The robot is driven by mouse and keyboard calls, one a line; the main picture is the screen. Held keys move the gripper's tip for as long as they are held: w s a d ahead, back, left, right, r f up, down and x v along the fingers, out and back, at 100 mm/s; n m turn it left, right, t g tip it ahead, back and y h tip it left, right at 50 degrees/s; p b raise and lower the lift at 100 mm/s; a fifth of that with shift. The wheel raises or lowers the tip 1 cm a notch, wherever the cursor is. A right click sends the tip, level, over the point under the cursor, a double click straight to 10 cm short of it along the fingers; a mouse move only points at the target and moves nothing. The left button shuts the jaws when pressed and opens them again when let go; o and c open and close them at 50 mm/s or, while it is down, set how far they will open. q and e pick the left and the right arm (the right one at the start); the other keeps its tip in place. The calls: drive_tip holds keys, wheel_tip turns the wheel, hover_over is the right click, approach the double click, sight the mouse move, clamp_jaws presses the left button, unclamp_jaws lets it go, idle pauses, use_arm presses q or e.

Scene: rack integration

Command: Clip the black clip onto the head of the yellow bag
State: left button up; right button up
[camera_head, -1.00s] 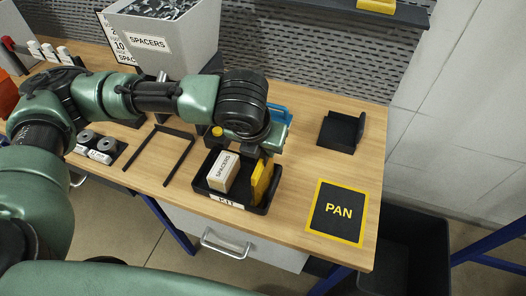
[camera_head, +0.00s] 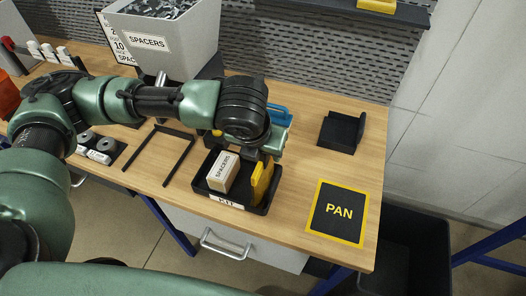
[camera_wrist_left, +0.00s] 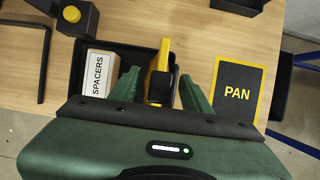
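The yellow bag (camera_head: 262,184) stands in the right part of the black KIT tray (camera_head: 239,208). In the left wrist view the bag (camera_wrist_left: 164,54) lies between my left gripper's two green fingers (camera_wrist_left: 161,92). A black piece that looks like the black clip (camera_wrist_left: 160,90) sits at the bag's near end, between the fingers. The fingers look spread, with gaps on both sides of the black piece. In the head view my left gripper (camera_head: 249,152) is just above the tray; the wrist hides much of it, and the clip is hard to make out. My right gripper is not in view.
A white SPACERS box (camera_head: 223,172) stands in the tray beside the bag. The PAN mat (camera_head: 338,211) lies to the right and a black holder (camera_head: 341,132) behind it. A blue-handled item (camera_head: 279,116) is behind my wrist. A grey SPACERS bin (camera_head: 165,40) stands at back left.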

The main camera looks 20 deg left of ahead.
use_arm(q)
drive_tip(key=shift+r, duration=0.1)
drive_tip(key=b+v, duration=0.1)
drive_tip(key=v, duration=0.6)
drive_tip(key=shift+s+r, duration=0.2)
drive_tip(key=shift+r, duration=0.15)
drive_tip(key=shift+f, duration=0.1)
